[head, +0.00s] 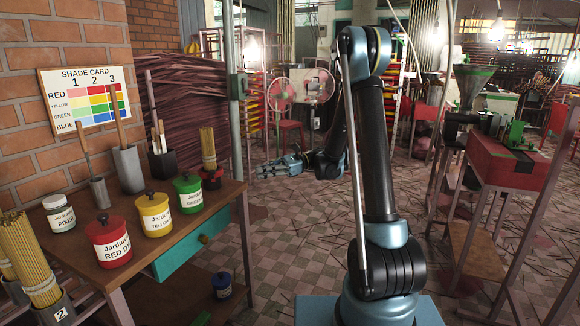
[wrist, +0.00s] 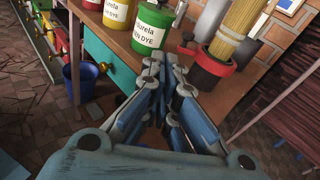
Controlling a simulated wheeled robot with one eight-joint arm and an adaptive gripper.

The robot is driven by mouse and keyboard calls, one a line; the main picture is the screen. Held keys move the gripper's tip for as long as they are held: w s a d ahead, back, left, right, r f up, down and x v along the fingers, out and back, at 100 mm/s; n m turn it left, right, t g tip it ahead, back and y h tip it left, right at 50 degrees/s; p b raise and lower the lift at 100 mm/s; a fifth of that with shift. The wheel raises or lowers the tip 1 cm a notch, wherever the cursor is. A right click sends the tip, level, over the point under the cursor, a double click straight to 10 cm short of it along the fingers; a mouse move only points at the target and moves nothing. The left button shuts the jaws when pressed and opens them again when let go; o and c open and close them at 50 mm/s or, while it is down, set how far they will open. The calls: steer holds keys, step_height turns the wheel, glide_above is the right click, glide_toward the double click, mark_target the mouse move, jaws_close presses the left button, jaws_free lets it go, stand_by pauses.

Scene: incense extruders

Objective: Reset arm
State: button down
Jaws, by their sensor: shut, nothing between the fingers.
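My gripper (head: 278,168) is shut and empty. In the head view it hangs out past the right end of the wooden table, level and pointing left. In the wrist view its closed fingers (wrist: 165,68) point at the table's edge, with the green dye jar (wrist: 155,25) and a dark red pot of sticks (wrist: 207,72) just beyond them. I cannot tell the exact gap to the table. My arm stands upright in the middle of the head view and bends over at the top.
The table (head: 135,262) holds a red dye jar (head: 108,242), a yellow one (head: 155,214) and a green one (head: 187,193). A red machine (head: 500,160) is at right. Tiled floor between is mostly clear.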

steer(key=s+d+f+n+t+h, duration=0.2)
steer(key=s+d+n+h, duration=0.2)
steer(key=s+d, duration=0.5)
steer(key=s+d+f+n+t+h, duration=0.3)
steer(key=s+d+h, duration=0.3)
steer(key=s+d, duration=0.4)
steer(key=s+d+f+n+t+h, duration=0.2)
steer(key=s+d+n+h, duration=0.3)
steer(key=s+d, duration=0.4)
steer(key=d+n, duration=0.1)
steer(key=d, duration=0.3)
steer(key=shift+s+d+f+t+h, duration=0.2)
steer(key=shift+d+f+t+h, duration=0.1)
steer(key=shift+d+f+t, duration=0.1)
steer(key=shift+w, duration=0.1)
steer(key=shift+w+f, duration=0.15)
steer(key=shift+w, duration=0.2)
